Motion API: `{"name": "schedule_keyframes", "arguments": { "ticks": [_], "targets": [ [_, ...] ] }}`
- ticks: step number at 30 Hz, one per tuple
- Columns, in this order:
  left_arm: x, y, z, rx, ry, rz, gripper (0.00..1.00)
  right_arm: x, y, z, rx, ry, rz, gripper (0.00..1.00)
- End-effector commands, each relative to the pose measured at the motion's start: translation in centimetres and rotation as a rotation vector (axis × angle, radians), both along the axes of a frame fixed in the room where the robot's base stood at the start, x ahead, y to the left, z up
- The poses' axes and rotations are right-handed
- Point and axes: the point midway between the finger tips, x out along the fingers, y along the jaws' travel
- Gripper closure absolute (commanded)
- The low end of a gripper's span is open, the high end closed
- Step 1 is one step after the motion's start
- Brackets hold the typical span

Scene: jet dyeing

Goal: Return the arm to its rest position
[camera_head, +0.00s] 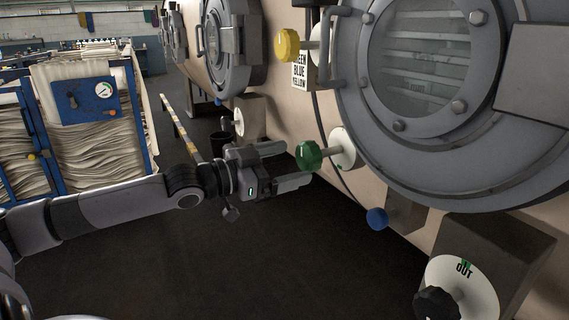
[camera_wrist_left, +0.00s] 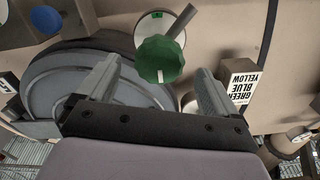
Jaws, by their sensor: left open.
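My left arm reaches in from the left in the head view, with the left gripper (camera_head: 290,166) close to the green knob (camera_head: 308,155) on the machine wall. The two fingers are apart and hold nothing. In the left wrist view the green knob (camera_wrist_left: 160,60) shows beyond and between the spread fingertips of the left gripper (camera_wrist_left: 158,82). The knob has a white round plate behind it. I cannot tell the exact gap between fingers and knob. My right gripper is in neither view.
The dyeing machine's round door (camera_head: 440,70) fills the upper right. A yellow knob (camera_head: 287,43), a blue knob (camera_head: 377,219) and a black knob (camera_head: 437,303) stick out nearby. A blue-framed fabric cart (camera_head: 62,98) stands at left. The dark floor (camera_head: 230,265) below the arm is clear.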

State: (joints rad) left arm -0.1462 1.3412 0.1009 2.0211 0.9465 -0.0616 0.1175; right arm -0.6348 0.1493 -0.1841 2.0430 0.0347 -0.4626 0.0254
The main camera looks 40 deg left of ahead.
Motion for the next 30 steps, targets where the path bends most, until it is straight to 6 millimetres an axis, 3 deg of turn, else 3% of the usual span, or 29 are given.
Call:
{"name": "schedule_keyframes", "arguments": {
  "ticks": [17, 20, 23, 30],
  "targets": [
    [0.0, 0.0, -0.6, -0.003, 0.007, 0.003, 0.07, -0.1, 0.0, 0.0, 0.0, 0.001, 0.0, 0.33],
    [-0.3, 0.0, -2.8, -0.012, 0.036, 0.013, 0.07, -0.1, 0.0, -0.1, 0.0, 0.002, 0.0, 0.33],
    [-1.0, -0.3, -6.8, -0.026, 0.09, 0.034, 0.07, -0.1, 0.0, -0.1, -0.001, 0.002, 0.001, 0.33],
    [-4.7, -3.0, -19.1, -0.055, 0.265, 0.096, 0.07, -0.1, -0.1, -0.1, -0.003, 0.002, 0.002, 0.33]
  ]
}}
